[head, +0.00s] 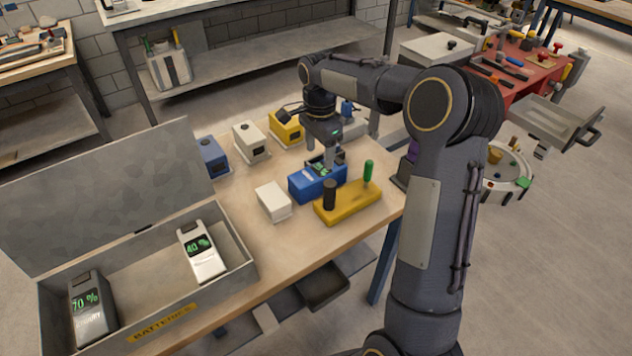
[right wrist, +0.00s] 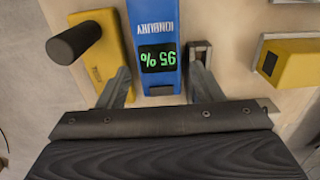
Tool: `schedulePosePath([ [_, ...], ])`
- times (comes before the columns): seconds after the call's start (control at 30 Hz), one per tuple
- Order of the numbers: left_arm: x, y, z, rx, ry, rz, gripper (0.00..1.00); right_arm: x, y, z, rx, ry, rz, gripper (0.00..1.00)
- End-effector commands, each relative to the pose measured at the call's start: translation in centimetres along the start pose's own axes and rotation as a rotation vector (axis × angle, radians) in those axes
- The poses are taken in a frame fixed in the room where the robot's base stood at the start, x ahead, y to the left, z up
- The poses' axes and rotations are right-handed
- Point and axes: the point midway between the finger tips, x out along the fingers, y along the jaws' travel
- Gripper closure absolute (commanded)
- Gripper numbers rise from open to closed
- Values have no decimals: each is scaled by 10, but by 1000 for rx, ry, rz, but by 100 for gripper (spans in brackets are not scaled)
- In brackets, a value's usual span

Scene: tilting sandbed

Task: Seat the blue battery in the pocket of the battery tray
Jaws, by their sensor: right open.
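The blue battery (head: 308,187) lies on the workbench with its green "95 %" display facing up. It also shows in the right wrist view (right wrist: 154,25). My right gripper (head: 325,160) is open above it, with one finger on each side of the battery in the right wrist view (right wrist: 158,82). I cannot tell whether the fingers touch it. The battery tray (head: 225,291) is the grey box marked "BATTERIES" at the left, its lid raised. A dark battery (head: 92,312) and a white battery (head: 203,255) stand in it, with bare floor between them. My left gripper is out of view.
A yellow block (head: 347,208) with a black knob and a green handle sits close beside the battery. A small white box (head: 272,200) stands left of it. Blue (head: 212,157), white (head: 250,143) and yellow (head: 286,128) units line the back. Bare bench lies toward the tray.

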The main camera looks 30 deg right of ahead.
Motion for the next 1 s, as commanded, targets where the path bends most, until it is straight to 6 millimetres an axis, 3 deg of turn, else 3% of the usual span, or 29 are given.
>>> schedulePosePath([
  [0.5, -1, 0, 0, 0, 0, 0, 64, 66, 3, 6, -3, -1, 2, 40],
  [0.8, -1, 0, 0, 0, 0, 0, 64, 71, 2, 6, -3, 0, -2, 40],
  [1.0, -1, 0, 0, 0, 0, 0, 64, 71, 2, 6, -3, -1, -2, 66],
])
